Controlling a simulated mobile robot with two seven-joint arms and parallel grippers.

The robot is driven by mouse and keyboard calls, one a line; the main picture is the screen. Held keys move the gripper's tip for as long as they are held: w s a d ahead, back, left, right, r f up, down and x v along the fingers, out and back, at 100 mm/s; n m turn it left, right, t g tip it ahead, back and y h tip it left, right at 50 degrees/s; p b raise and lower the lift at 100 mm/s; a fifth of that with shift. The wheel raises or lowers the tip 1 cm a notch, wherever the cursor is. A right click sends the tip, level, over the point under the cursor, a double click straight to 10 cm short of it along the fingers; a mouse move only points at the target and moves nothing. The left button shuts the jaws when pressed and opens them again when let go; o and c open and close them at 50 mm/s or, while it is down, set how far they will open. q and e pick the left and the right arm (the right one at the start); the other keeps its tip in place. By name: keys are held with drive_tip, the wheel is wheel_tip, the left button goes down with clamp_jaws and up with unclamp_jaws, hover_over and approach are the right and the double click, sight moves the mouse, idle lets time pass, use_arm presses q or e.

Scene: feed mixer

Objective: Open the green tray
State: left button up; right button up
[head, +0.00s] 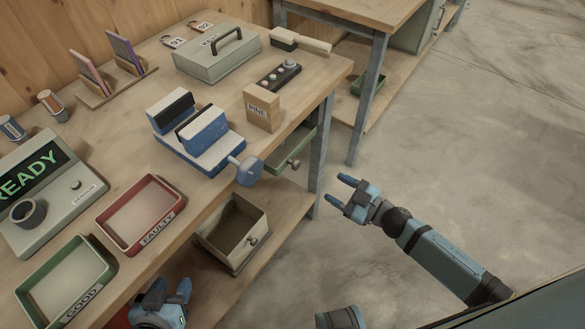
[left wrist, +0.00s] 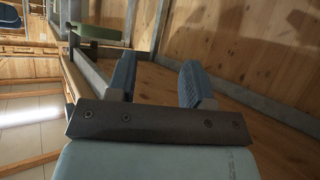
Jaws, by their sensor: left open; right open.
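A green drawer-like tray (head: 300,146) with a round knob (head: 293,163) shows under the table's right edge, partly hidden by the tabletop and the vise handle. An open-topped green tray marked GOOD (head: 62,283) sits on the table at the lower left. My left gripper (head: 165,290) is low by the table's front edge, open and empty, apart from both. Its open fingers (left wrist: 158,85) face wooden boards in the left wrist view, where a green part (left wrist: 97,32) shows at the upper left. My right gripper (head: 342,190) is open and empty, right of the knob and apart from it.
A blue vise (head: 205,135) stands at the table edge, its handle (head: 246,170) jutting out near the knob. A table leg (head: 322,140) stands beside the green drawer. Floor to the right is clear.

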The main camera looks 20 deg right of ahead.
sight(299, 167)
drive_tip(key=b+x, duration=0.1)
drive_tip(key=x, duration=1.1)
drive_tip(key=shift+w+a, duration=0.25)
drive_tip(key=shift+a, duration=0.05)
drive_tip(key=shift+c, duration=0.2)
clamp_jaws()
